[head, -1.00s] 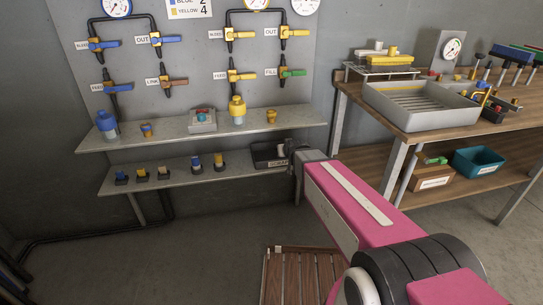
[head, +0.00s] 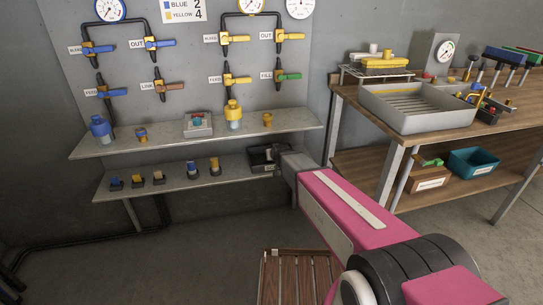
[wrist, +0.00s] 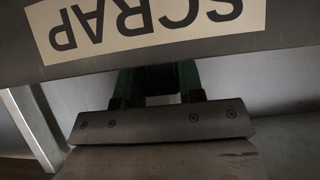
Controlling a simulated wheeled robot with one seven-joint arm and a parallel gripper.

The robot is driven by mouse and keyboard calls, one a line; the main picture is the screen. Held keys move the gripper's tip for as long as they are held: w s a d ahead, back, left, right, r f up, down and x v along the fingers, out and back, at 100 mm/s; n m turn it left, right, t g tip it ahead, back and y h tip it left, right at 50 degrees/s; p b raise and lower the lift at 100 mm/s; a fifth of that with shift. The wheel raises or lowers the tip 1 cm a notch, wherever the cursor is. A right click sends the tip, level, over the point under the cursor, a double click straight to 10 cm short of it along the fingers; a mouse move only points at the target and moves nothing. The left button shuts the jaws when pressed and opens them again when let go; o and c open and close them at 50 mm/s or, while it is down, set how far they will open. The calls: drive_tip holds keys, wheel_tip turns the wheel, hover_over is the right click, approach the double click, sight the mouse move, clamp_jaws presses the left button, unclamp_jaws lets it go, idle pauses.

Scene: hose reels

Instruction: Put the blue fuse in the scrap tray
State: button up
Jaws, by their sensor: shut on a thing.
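The dark scrap tray (head: 259,161) stands at the right end of the lower wall shelf, partly hidden by my arm. In the wrist view its front wall (wrist: 290,40) is very close, with the SCRAP label upside down. My gripper (wrist: 159,78) reaches past the wall's edge, and its fingertips are hidden behind that wall. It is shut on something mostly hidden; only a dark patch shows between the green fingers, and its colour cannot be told. In the head view, blue-topped pieces stand on the lower shelf, one at the left end (head: 115,183) and one further right (head: 192,169).
The upper shelf (head: 170,139) carries blue and yellow bottles and small fittings below a valve board. A workbench (head: 345,93) at right holds a large grey tray (head: 372,103). A wooden slatted platform (head: 290,280) lies on the floor below my arm.

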drive_tip(key=x, duration=0.4)
drive_tip(key=shift+w+f, duration=0.2)
drive_tip(key=shift+f, duration=0.3)
drive_tip(key=shift+s+f, duration=0.15)
drive_tip(key=shift+f, duration=0.35)
drive_tip(key=o, duration=1)
drive_tip(key=shift+w, duration=0.2)
